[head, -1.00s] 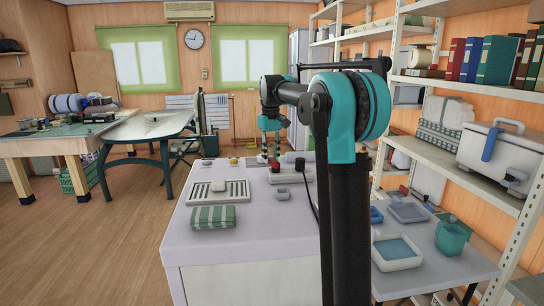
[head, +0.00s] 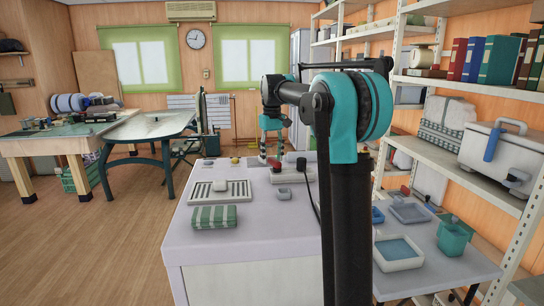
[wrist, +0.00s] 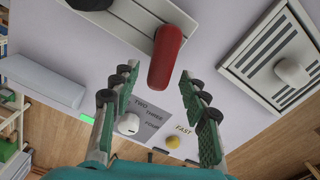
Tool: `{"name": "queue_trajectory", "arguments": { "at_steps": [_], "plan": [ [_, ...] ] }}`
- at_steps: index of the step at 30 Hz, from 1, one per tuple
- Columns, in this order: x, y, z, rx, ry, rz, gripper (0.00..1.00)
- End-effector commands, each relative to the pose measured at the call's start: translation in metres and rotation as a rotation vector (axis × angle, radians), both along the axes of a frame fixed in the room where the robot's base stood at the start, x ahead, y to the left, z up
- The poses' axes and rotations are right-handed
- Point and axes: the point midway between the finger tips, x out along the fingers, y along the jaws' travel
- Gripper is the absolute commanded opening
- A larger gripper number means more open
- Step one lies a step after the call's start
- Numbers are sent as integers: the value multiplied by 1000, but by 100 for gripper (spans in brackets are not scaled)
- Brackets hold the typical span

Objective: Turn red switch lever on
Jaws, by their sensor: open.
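The red switch lever (wrist: 167,55) is a rounded red bar in the wrist view. It rises from a pale switch base (wrist: 120,18) at the top. My gripper (wrist: 159,78) is open, with its green, dark-padded fingers on either side of the lever's near end. No finger visibly touches the lever. In the head view my gripper (head: 272,160) points down over the far part of the bench, close to the small red lever (head: 276,165) and its pale base (head: 291,176). The lever is partly hidden there by a finger.
A slatted tray (wrist: 247,64) with a white lump lies right in the wrist view. A grey block (wrist: 42,80) lies left. A white knob (wrist: 128,124) and yellow button (wrist: 172,142) sit by printed labels. A green striped box (head: 214,217) stands at the bench's near left.

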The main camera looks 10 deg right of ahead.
Motion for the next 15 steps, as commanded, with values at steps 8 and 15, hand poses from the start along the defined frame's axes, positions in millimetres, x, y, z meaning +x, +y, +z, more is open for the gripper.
{"name": "queue_trajectory", "arguments": {
  "at_steps": [8,15],
  "plan": [
    [0,0,36,0,0,0,45],
    [1,0,85,0,0,0,45]
  ]
}}
